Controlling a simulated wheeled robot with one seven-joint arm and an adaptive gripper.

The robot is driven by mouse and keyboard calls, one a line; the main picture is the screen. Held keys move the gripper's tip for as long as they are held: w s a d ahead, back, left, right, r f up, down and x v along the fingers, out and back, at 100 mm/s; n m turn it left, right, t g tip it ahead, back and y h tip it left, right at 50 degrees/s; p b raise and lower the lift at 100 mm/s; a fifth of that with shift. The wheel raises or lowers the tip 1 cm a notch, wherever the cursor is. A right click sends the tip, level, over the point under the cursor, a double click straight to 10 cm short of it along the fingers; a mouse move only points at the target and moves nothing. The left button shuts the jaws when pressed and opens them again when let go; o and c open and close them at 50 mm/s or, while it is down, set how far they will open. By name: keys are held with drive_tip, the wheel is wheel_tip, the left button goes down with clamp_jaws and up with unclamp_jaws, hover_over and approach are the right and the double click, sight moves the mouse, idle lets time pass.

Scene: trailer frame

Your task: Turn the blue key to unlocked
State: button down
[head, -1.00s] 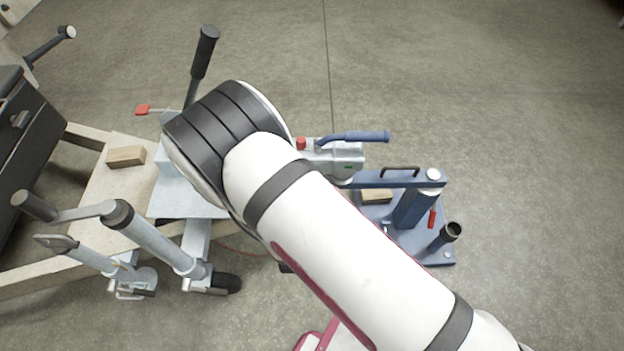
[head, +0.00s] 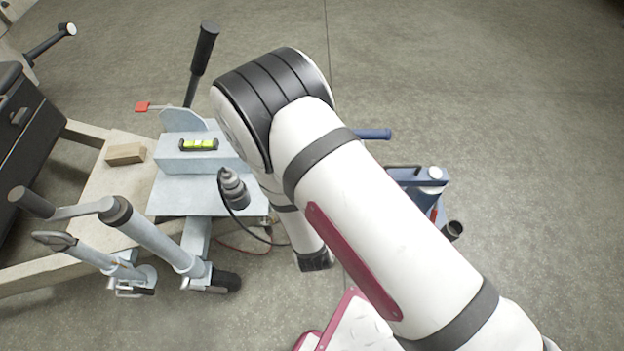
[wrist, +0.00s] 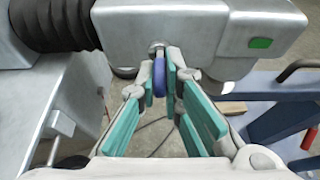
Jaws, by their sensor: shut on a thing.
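In the wrist view the blue key (wrist: 159,84) is a thin disc seen edge-on, under the near side of the grey coupling head (wrist: 175,28). My gripper (wrist: 160,72) is shut on it, with one teal-padded finger on each side. The key's small metal fitting shows just above the fingertips. I cannot tell from its edge how far it is turned. A green mark (wrist: 261,43) shows on the coupling head at the right. In the head view my arm hides the key, my gripper and most of the coupling.
In the head view a yellow-green spirit level (head: 198,144) lies on the grey drawbar box, with a grey plug (head: 233,188) beside it. A blue handle end (head: 374,134) and part of a blue stand (head: 414,174) show right of my arm. Open floor lies beyond.

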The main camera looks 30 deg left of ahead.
drive_tip(key=shift+w+a+r, duration=0.15)
drive_tip(key=shift+w+a, duration=0.05)
drive_tip(key=shift+a, duration=0.05)
drive_tip(key=c, duration=1.7)
unclamp_jaws()
drive_tip(key=shift+w, duration=0.1)
drive_tip(key=shift+s+d, duration=0.1)
drive_tip(key=shift+s, duration=0.1)
drive_tip(key=shift+s+d+r, duration=0.1)
drive_tip(key=shift+s+d, duration=0.1)
drive_tip(key=shift+s, duration=0.1)
drive_tip(key=v, duration=0.6)
drive_tip(key=shift+s+d+r, duration=0.1)
drive_tip(key=shift+s, duration=0.05)
